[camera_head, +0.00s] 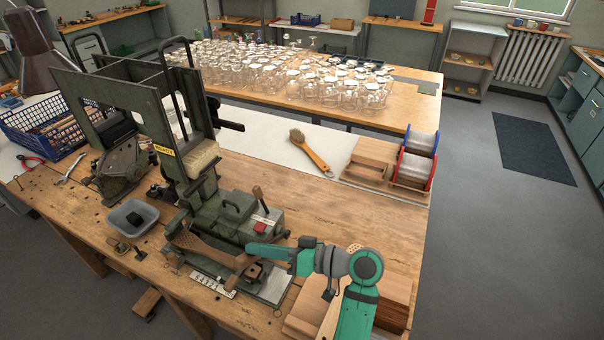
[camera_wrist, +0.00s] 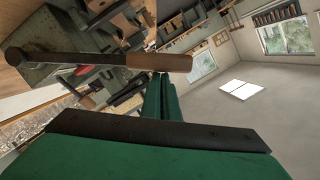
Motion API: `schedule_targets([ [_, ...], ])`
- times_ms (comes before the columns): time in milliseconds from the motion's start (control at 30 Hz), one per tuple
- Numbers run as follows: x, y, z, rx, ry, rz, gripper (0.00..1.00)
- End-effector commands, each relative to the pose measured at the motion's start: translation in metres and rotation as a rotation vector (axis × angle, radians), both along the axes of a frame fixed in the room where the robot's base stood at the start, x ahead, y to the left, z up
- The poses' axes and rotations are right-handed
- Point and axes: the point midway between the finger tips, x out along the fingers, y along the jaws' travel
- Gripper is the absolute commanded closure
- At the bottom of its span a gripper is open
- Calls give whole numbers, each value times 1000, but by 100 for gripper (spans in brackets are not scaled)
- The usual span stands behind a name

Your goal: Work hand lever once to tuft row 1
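The green tufting machine (camera_head: 225,215) stands on the wooden bench, with a tan bristle bundle (camera_head: 198,158) at its upright frame. A hand lever with a brown wooden handle (camera_head: 240,264) shows at its front. In the wrist view, the lever's dark bar runs in from the left and ends in the wooden handle (camera_wrist: 160,62). My gripper (camera_head: 251,250) is at the handle. Its green fingers (camera_wrist: 159,78) lie close together, with the handle crossing just beyond their tips; whether they touch it is unclear. A brown perforated wooden piece (camera_head: 200,246) lies at the machine's front.
A grey tray (camera_head: 132,218), pliers (camera_head: 27,160) and a blue crate (camera_head: 50,128) are to the left. A brush (camera_head: 310,152), wooden blocks (camera_head: 370,160) and wire spools (camera_head: 415,160) are behind. Stacked wooden boards (camera_head: 395,300) lie beside my arm. The bench's right middle is clear.

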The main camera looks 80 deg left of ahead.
Motion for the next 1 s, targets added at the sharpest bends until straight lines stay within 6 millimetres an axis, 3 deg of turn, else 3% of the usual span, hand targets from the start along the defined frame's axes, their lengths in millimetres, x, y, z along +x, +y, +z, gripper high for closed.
schedule_targets([
  [33,-7,-4,-10,-26,-8,28,100],
  [233,-7,-3,-11,-28,-8,27,100],
  [467,0,6,7,-20,-6,15,100],
  [600,13,17,31,-6,-3,-6,100],
  [800,53,-7,40,-5,0,-16,100],
  [1000,77,-23,48,-3,1,-6,100],
])
